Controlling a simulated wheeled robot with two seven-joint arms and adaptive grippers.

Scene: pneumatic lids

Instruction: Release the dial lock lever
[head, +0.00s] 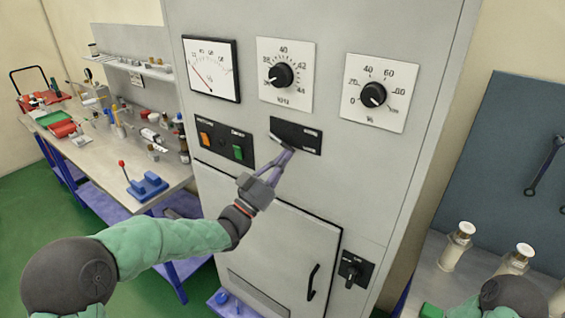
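A grey cabinet (213,179) carries a small black panel (306,138) below its dials, with faint white labels on its right side. My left gripper (287,152) reaches up to the lower left part of this panel. Its fingertips look close together and overlap the panel's lower edge. They hide whatever lies behind them, and I cannot tell whether they touch or hold a lever there. Above the panel are two white dials with black knobs, a middle dial (300,90) and a right dial (391,118). My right gripper is not in view; only part of my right arm shows at lower right.
A needle gauge (211,70) is at upper left of the cabinet. A switch panel (222,140) with orange and green switches is left of my gripper. Below are a door handle (313,281) and a black rotary switch (354,270). A cluttered workbench (93,157) stands left.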

